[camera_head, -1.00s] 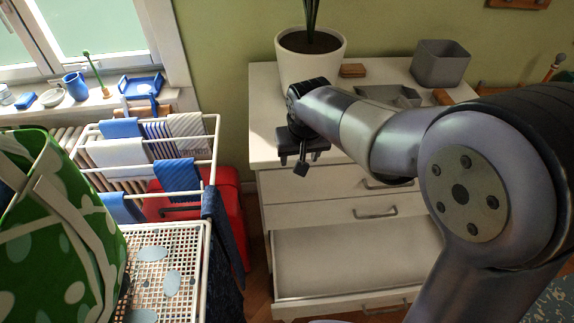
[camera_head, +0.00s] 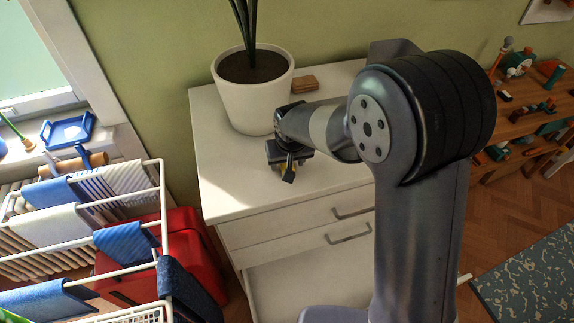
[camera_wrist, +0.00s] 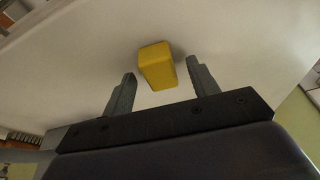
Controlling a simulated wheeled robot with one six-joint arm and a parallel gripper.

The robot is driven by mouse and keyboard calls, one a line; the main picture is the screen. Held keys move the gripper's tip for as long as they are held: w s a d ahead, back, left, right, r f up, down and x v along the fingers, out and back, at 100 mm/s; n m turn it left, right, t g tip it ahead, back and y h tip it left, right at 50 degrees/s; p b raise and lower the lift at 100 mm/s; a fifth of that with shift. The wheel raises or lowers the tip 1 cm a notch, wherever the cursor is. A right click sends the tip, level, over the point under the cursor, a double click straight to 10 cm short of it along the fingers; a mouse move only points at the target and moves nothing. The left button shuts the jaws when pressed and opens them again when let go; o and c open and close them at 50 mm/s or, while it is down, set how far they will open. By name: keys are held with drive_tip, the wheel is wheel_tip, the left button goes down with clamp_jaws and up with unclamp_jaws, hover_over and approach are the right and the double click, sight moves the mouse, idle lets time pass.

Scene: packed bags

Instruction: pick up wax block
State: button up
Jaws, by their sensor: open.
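A yellow block, which I take to be the wax block (camera_wrist: 156,66), sits on the white dresser top in the wrist view. It lies between and slightly beyond my two fingertips, with a gap on each side. My gripper (camera_wrist: 160,72) is open and holds nothing. In the head view my gripper (camera_head: 288,170) points down over the dresser top (camera_head: 235,180), in front of the plant pot.
A white plant pot (camera_head: 253,102) and a stack of brown wooden pieces (camera_head: 305,84) stand behind my gripper. A drying rack (camera_head: 110,198) with blue cloths and a red case (camera_head: 165,262) are at left. The dresser's front left top is clear.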

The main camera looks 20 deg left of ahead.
drive_tip(key=shift+c, duration=0.5)
drive_tip(key=c, duration=1)
drive_tip(key=shift+o, duration=0.2)
wheel_tip(320, 180, up, 10)
drive_tip(key=b, duration=0.1)
drive_tip(key=shift+b, duration=0.35)
drive_tip(key=o, duration=0.4)
drive_tip(key=c, duration=0.3)
